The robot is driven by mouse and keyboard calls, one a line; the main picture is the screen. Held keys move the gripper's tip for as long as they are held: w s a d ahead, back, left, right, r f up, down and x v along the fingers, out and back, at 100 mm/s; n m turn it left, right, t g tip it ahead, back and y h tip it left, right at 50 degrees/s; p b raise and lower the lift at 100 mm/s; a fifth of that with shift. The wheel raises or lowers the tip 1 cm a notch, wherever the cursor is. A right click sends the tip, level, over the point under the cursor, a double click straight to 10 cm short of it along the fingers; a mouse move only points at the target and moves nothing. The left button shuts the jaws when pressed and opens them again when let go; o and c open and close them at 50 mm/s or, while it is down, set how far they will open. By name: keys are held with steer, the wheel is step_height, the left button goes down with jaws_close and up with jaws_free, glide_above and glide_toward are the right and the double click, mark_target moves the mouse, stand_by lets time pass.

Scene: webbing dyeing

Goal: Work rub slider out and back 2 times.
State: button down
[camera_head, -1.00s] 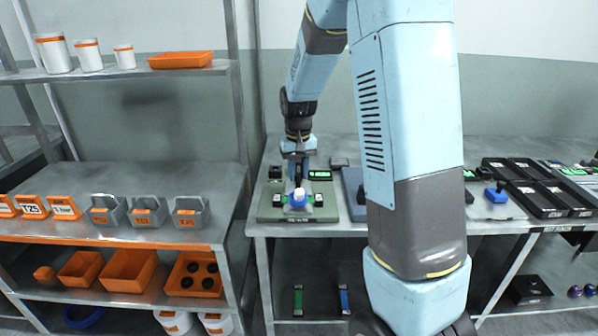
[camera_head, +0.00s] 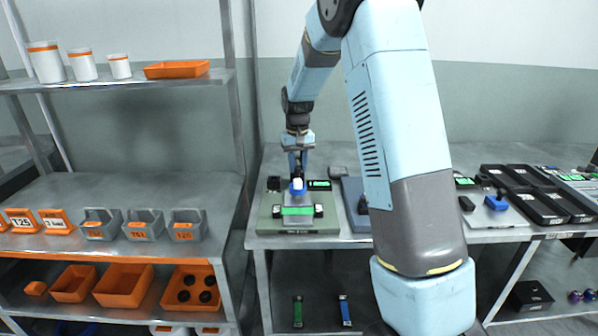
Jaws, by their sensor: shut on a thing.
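The rub slider (camera_head: 297,187), a blue block with a white top, sits on a grey-green test bed (camera_head: 270,228) on the steel table. A bright green strip (camera_head: 297,211) lies across the bed in front of the slider, between two dark clamps. My gripper (camera_head: 298,178) points down and is shut on the slider from above. The fingertips are small in this view and partly hidden by the slider and wrist.
Black trays (camera_head: 535,204) are farther right. Steel shelving (camera_head: 100,255) with orange and grey bins stands left.

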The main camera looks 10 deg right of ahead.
steer(key=shift+w+r, duration=0.15)
steer(key=shift+w, duration=0.2)
steer(key=c, duration=1.2)
jaws_free()
steer(key=shift+w, duration=0.1)
steer(key=o, duration=0.3)
steer(key=shift+o, duration=0.2)
step_height(320, 180, up, 13)
steer(key=shift+r, duration=0.2)
steer(key=shift+c, duration=0.3)
